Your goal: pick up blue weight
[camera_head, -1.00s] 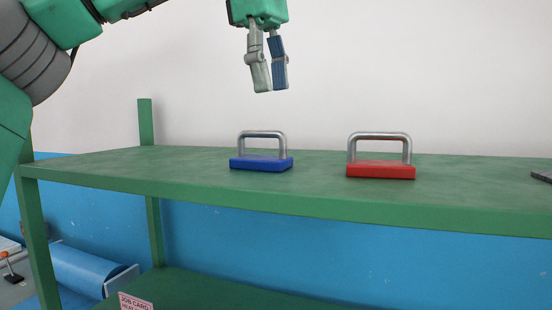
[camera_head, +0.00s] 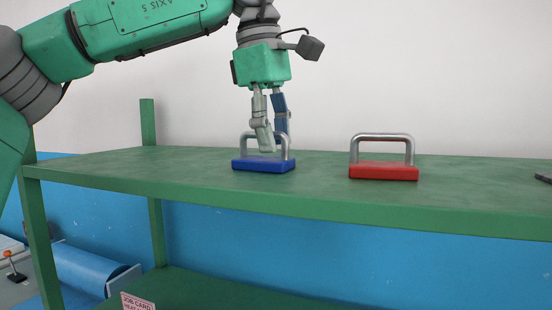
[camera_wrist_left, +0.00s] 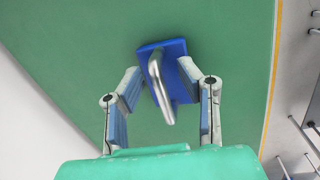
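The blue weight (camera_head: 263,165), a flat blue block with a silver arched handle, sits on the green shelf (camera_head: 310,195) left of the middle in the head view. My left gripper (camera_head: 272,145) points down over it, its fingers at the height of the handle. In the left wrist view the blue weight (camera_wrist_left: 181,76) lies between the fingertips of my left gripper (camera_wrist_left: 170,80). The fingers are apart, one on either side of the handle, with a gap to it. My right gripper is not in view.
A red weight (camera_head: 384,172) with a like handle stands to the right on the same shelf. A dark object (camera_head: 543,177) lies at the far right edge. A job card sign (camera_head: 137,302) shows on the lower shelf. The shelf between the weights is clear.

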